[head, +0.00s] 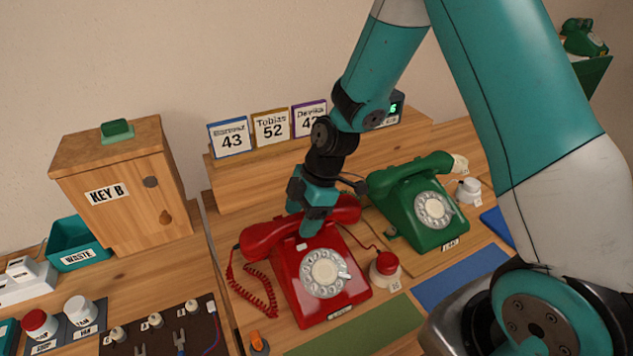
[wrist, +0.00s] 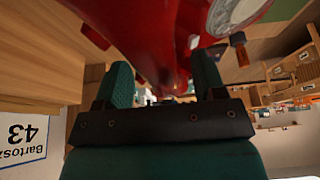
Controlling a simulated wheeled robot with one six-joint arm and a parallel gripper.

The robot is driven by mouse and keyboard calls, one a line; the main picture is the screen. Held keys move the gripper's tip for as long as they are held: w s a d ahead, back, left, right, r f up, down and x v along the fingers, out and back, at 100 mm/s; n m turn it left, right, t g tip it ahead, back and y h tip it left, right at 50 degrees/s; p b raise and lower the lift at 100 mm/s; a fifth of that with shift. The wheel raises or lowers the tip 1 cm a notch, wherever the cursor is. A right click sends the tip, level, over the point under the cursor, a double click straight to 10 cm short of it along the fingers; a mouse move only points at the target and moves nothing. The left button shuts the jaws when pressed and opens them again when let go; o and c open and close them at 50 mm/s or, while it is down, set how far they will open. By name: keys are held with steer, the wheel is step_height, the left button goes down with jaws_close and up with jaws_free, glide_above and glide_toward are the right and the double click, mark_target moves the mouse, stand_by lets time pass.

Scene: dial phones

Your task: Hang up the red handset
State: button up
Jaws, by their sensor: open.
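The red telephone (head: 318,285) with a pale dial stands on the wooden desk. Its red handset (head: 262,238) lies across the top of the phone, with one end left and the other right; my gripper hides its middle. I cannot tell whether it is fully seated in the cradle. The coiled red cord (head: 258,290) hangs at the left. My gripper (head: 312,226) points down at the handset's middle, jaws open. In the wrist view, my two fingers (wrist: 160,85) stand apart, with red surface (wrist: 150,35) between and beyond them.
A green telephone (head: 420,205) stands close at the right. A red-topped knob (head: 385,268) is beside the red phone. Number cards (head: 270,127) stand on the ledge behind. The KEY B box (head: 125,185) is at the left. Green (head: 355,330) and blue (head: 460,280) mats lie in front.

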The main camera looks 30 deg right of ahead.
steer(key=v, duration=1.6)
steer(key=shift+d+r+b, duration=0.15)
steer(key=shift+r+b, duration=0.05)
steer(key=shift+b, duration=0.1)
steer(key=s+a+r+m, duration=0.2)
steer(key=s+a+m, duration=0.3)
steer(key=s, duration=0.5)
steer(key=s+a+r+m, duration=0.2)
steer(key=s+a+m, duration=0.3)
steer(key=s, duration=0.5)
steer(key=shift+r+m, duration=0.4)
steer(key=shift+m, duration=0.1)
